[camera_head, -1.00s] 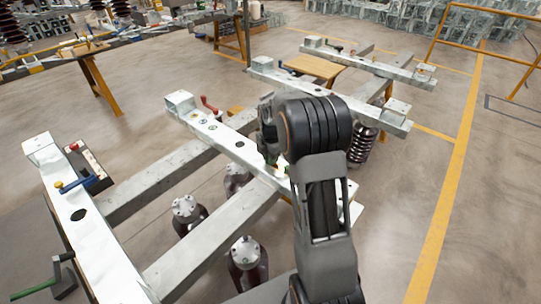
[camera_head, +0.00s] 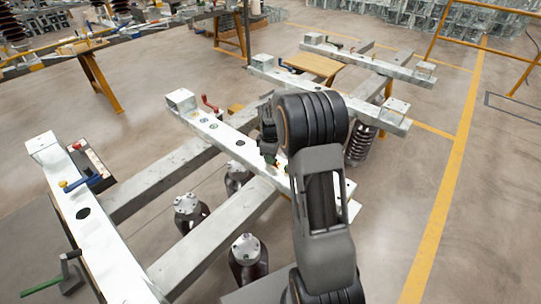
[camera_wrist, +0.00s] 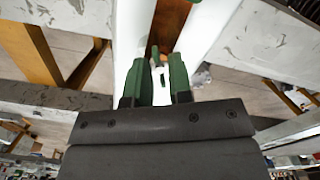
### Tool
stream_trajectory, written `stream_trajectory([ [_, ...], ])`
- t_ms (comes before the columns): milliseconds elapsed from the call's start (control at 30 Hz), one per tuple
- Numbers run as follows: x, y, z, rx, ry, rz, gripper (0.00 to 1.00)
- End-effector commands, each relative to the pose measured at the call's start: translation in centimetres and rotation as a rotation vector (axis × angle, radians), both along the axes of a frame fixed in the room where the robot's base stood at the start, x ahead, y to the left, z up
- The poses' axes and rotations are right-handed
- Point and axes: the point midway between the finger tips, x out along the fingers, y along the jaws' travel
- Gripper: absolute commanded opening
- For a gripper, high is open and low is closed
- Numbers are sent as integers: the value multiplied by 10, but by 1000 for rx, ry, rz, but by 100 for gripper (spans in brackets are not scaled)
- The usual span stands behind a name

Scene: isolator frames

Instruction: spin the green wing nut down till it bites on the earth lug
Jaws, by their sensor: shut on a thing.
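My gripper (camera_wrist: 157,82) points at the white steel beam, with two green-faced fingers close together. A small green piece (camera_wrist: 163,78), which looks like the wing nut, shows between the fingers, and my gripper is shut on it. The fingers hide most of it, so its thread and seating cannot be seen. A copper-brown strip (camera_wrist: 168,28), perhaps the earth lug, lies on the beam just beyond the fingertips. In the head view my gripper (camera_head: 269,157) is low over the beam, and my arm covers part of the spot.
The white beam (camera_head: 222,134) carries several holes and a red handle (camera_head: 209,103). Dark insulators (camera_head: 246,255) stand below the cross members. A blue-handled tool (camera_head: 90,182) lies at the left beam.

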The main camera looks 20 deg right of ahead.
Motion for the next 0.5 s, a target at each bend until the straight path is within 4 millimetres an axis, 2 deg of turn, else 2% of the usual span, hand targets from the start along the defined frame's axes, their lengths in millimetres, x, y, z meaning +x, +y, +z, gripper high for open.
stream_trajectory([
  [500,0,0,1,0,-1,-490,0],
])
